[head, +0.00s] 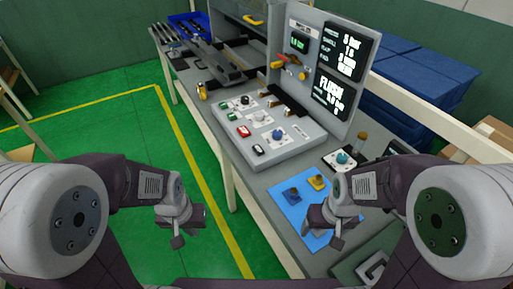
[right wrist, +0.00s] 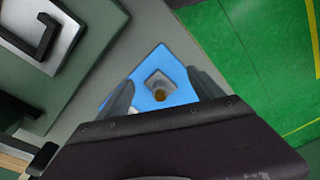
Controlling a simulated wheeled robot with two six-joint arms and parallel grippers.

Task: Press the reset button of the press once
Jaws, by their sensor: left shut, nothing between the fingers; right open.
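The press stands on the workbench with a grey sloped control panel (head: 262,150). My left gripper (head: 178,238) is shut and empty, over the green floor left of the bench. My right gripper (head: 328,232) is open over the front of the bench, near the blue mat. In the right wrist view its fingers (right wrist: 160,92) are apart, with nothing held.
A display (head: 322,60) stands upright behind the panel. The green floor (head: 130,125) left is clear.

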